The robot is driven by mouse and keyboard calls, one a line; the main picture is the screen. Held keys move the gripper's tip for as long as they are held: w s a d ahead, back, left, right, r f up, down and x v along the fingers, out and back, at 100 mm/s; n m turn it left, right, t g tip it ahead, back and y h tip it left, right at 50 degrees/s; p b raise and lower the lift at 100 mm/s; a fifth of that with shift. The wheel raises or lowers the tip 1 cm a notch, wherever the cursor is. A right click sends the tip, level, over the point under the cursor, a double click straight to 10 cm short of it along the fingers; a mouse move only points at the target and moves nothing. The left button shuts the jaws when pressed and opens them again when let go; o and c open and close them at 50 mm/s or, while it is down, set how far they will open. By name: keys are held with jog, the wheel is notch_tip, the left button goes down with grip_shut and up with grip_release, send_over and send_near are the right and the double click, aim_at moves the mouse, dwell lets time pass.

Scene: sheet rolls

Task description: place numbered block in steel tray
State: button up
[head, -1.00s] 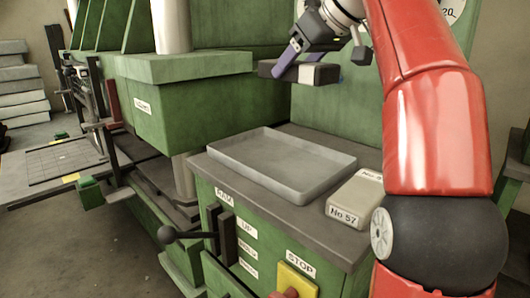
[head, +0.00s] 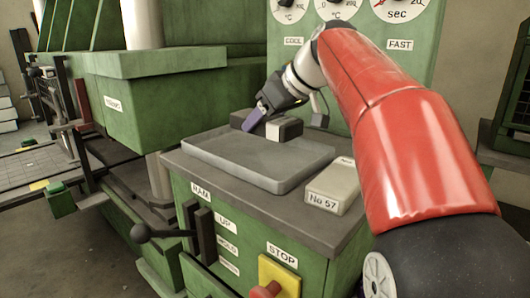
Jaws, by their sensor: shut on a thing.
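The grey steel tray (head: 222,167) lies on the green machine's bench top in the head view. My gripper (head: 266,122), with purple fingers, is shut on a dark block with a pale part (head: 284,129). A finger crosses in front of the block. The block is at the tray's back edge in the picture; I cannot tell whether it touches the tray. A pale block labelled "No 57" (head: 332,187) rests on the bench to the right of the tray, apart from it. No number shows on the held block.
The green machine's heavy press head (head: 155,103) overhangs to the left of the tray. A dial panel (head: 340,52) stands behind my gripper. A black-knobbed lever (head: 142,233) and a red stop button (head: 266,290) are on the front. The tray's visible floor is clear.

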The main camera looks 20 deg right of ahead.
aim_at(289, 122)
jog(key=shift+f+b, duration=0.5)
jog(key=shift+f, duration=2.35)
jog(key=shift+f, duration=0.1)
jog(key=shift+f, duration=0.15)
jog(key=o, duration=1.4)
jog(key=shift+c, duration=0.2)
jog(key=shift+s+r, duration=0.1)
jog(key=shift+r, duration=0.35)
jog(key=p+v, duration=0.1)
jog(key=v, duration=1)
jog(key=shift+s+d+r, duration=0.15)
jog(key=shift+s+d, duration=0.05)
jog(key=shift+s, duration=0.05)
